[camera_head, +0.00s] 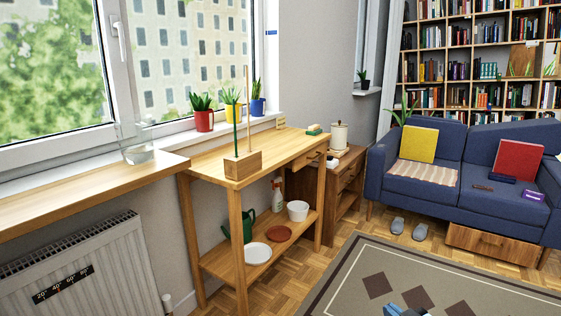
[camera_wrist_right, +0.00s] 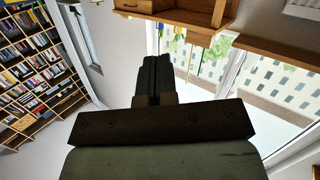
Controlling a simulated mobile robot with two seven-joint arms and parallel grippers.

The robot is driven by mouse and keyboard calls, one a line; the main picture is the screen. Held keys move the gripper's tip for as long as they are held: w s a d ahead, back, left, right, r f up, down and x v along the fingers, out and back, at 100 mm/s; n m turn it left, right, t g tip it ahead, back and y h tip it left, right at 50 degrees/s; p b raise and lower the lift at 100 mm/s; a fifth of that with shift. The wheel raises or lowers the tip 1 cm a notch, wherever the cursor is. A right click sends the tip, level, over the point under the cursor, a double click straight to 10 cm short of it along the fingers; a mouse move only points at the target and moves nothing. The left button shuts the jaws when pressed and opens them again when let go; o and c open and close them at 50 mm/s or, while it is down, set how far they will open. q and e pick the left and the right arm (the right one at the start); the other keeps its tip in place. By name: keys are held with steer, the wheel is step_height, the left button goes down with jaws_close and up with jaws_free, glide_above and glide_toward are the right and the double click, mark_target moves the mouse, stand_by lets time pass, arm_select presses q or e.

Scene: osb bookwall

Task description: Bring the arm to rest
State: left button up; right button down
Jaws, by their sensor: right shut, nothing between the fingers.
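My right gripper (camera_wrist_right: 153,62) shows in the right wrist view with its two dark fingers together and nothing between them. My left gripper is in neither view.
A wooden table (camera_head: 290,146) with a lower shelf stands by the window, holding a wooden block (camera_head: 229,165) with upright sticks. A blue sofa (camera_head: 380,178) stands at the right, before a bookshelf (camera_head: 455,62). The rug (camera_head: 340,285) has free room above it.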

steer(key=s+a+r+m+y, duration=0.15)
steer(key=s+a+r, duration=0.25)
steer(key=s+a, duration=0.5)
steer(key=s+a+r+y, duration=0.3)
steer(key=s+a+r, duration=0.15)
steer(key=s, duration=0.75)
arm_select(q)
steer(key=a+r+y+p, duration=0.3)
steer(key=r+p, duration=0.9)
steer(key=p, duration=1.3)
arm_select(e)
step_height(320, 180, up, 12)
steer(key=d+f+m+h, duration=0.1)
steer(key=d+h, duration=0.1)
steer(key=h, duration=0.1)
arm_select(q)
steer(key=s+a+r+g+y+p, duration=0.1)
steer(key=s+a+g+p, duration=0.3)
steer(key=p, duration=1.3)
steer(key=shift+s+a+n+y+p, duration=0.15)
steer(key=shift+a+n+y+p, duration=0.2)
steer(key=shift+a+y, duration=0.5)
arm_select(e)
steer(key=s+d+r+g+h, duration=0.2)
steer(key=s+d+g+h, duration=0.1)
steer(key=s+d+g, duration=0.1)
steer(key=shift+s+d, duration=0.5)
steer(key=shift+d, duration=0.2)
